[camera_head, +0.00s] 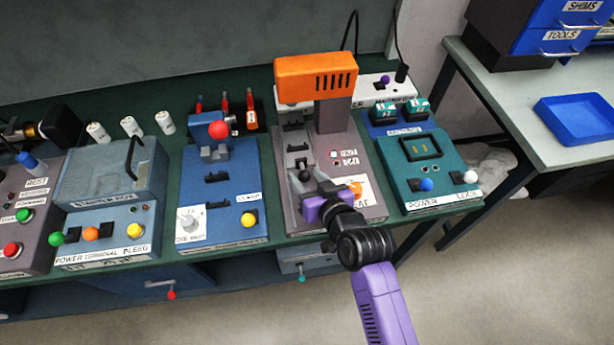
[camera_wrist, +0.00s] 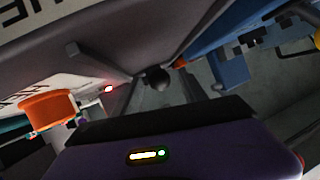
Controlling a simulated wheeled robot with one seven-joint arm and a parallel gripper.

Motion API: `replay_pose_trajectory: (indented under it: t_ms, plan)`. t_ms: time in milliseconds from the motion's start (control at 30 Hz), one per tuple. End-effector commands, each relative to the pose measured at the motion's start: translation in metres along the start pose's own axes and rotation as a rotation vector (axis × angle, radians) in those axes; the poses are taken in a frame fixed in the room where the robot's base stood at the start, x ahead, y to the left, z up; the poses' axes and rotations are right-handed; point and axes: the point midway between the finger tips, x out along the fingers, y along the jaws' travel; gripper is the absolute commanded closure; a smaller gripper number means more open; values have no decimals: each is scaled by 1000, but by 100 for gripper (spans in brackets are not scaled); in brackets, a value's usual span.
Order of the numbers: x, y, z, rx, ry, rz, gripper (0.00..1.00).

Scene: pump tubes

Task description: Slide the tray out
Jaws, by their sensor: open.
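The grey machine with the orange head (camera_head: 315,77) stands on the bench, its front label partly hidden by my arm. A light grey tray-like slide (camera_head: 298,142) with black brackets lies in its left channel. A dark ball knob (camera_head: 305,175) is at the near end of that channel; it also shows in the wrist view (camera_wrist: 157,77). My gripper (camera_head: 312,180) is open, its two fingers reaching toward the knob. In the wrist view the fingers (camera_wrist: 165,92) lie to either side of the knob, and I cannot tell whether they touch it.
A blue machine with a red ball lever (camera_head: 218,130) stands close on the left. A teal box (camera_head: 428,165) with blue and white knobs stands on the right. An orange button (camera_head: 354,190) sits just right of my gripper. The floor in front of the bench is clear.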

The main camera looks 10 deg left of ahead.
Motion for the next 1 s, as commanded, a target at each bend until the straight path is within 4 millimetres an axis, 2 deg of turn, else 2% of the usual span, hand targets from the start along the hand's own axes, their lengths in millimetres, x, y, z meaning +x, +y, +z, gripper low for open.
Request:
replay_pose_trajectory:
  t_ms: [200,467,1000]
  plan:
    - [0,0,0,0,0,0,50]
    - [0,0,0,0,0,0,100]
    - [0,0,0,0,0,1,100]
